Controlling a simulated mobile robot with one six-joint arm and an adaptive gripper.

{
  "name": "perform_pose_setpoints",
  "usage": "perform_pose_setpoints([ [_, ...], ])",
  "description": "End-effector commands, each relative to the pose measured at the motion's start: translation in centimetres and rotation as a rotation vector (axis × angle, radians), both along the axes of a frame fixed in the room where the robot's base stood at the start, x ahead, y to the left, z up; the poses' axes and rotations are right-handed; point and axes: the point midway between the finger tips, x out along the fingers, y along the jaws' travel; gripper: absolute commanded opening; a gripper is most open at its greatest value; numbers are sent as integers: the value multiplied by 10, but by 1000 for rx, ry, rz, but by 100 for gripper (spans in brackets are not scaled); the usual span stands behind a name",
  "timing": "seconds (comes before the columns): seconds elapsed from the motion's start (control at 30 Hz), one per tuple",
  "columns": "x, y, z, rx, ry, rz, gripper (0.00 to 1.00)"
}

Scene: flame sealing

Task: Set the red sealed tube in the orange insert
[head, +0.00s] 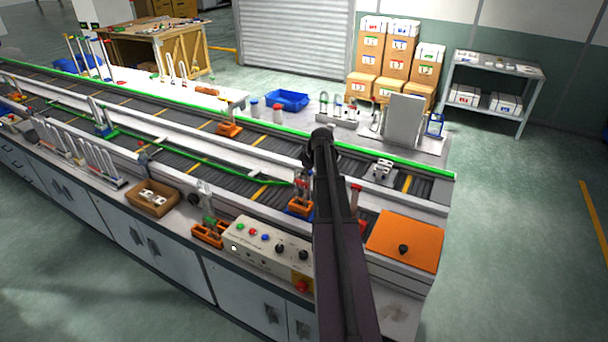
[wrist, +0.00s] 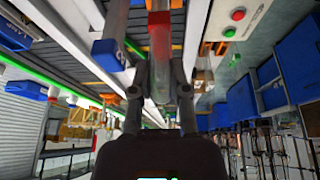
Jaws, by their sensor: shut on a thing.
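The red tube (wrist: 159,38) stands out between the two fingers of my gripper (wrist: 160,78) in the wrist view, and the gripper is shut on it. In the head view my dark arm hides most of the gripper. An orange insert (head: 300,208) sits on the conveyor just left of my arm, with something reddish above it. Whether that is the held tube I cannot tell. Another orange insert (head: 229,129) sits farther back on the conveyor. An orange holder (head: 208,234) stands on the front counter. Which one the task means is unclear.
A control box (head: 267,247) with coloured buttons stands left of my arm. An orange-topped box (head: 405,242) is on the right. A cardboard box (head: 152,198) and racks of clear tubes (head: 85,160) line the front counter. Green rails edge the conveyor.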

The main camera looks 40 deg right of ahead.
Motion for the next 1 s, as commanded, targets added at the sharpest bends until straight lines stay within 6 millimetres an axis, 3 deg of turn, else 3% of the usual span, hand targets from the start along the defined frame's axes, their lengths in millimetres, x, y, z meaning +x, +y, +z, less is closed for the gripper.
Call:
perform_pose_setpoints([
  [0.3,0,0,0,0,0,0,0],
  [0.33,0,0,0,0,0,0,28],
  [0.43,0,0,0,0,0,0,58],
  [0.47,0,0,0,0,0,0,62],
  [1.0,0,0,4,0,0,0,62],
])
